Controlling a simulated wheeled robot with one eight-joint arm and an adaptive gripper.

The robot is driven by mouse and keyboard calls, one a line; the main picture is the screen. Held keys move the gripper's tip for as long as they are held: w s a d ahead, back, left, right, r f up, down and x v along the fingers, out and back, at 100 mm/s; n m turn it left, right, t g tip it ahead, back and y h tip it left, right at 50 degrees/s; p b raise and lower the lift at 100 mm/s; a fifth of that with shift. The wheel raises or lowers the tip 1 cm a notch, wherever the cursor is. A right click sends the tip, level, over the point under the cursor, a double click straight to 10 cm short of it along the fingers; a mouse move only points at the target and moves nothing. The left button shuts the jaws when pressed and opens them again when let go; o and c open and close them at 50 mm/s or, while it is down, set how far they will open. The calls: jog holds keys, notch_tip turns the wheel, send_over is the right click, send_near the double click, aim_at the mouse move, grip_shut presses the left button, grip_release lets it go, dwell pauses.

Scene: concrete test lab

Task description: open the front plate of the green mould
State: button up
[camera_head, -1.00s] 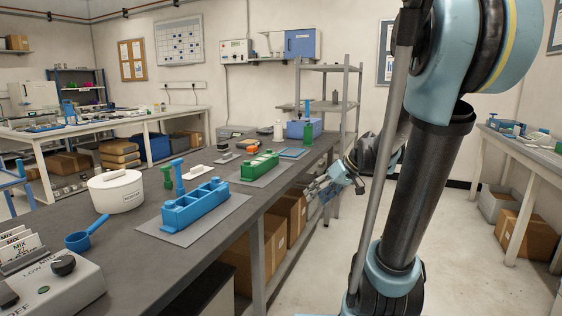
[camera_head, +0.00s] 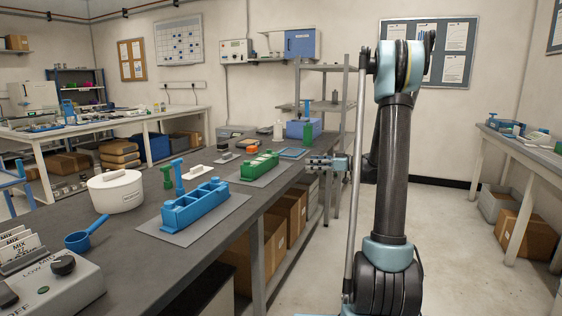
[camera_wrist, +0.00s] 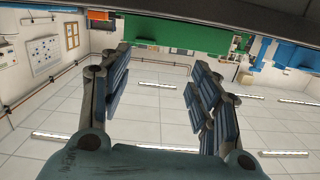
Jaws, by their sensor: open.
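The green mould (camera_head: 260,163) sits on a grey mat (camera_head: 271,179) on the dark bench, behind the blue mould (camera_head: 195,205) in the head view. Its front plate is too small to make out. My gripper (camera_head: 309,162) is to the right of the green mould, near the bench's right edge, with a gap between them. In the wrist view my gripper (camera_wrist: 160,75) is open, its two ribbed fingers apart and nothing between them. A green block, which looks like the green mould (camera_wrist: 175,35), shows beyond the fingertips at the top.
A white lidded pot (camera_head: 116,192), a blue scoop (camera_head: 86,235) and a control box (camera_head: 55,285) stand nearer on the bench. A metal shelf rack (camera_head: 328,105) stands behind my gripper.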

aim_at(277, 157)
jog(key=shift+n+t+y, duration=0.4)
jog(key=shift+n+y, duration=0.1)
jog(key=shift+y, duration=0.1)
jog(key=w+x, duration=0.1)
jog(key=x, duration=1)
jog(key=w+d+x, duration=0.1)
jog(key=x, duration=0.5)
jog(key=shift+w+a+f, duration=0.1)
jog(key=shift+w+f, duration=0.2)
jog(key=shift+w, duration=0.05)
jog(key=c, duration=1.1)
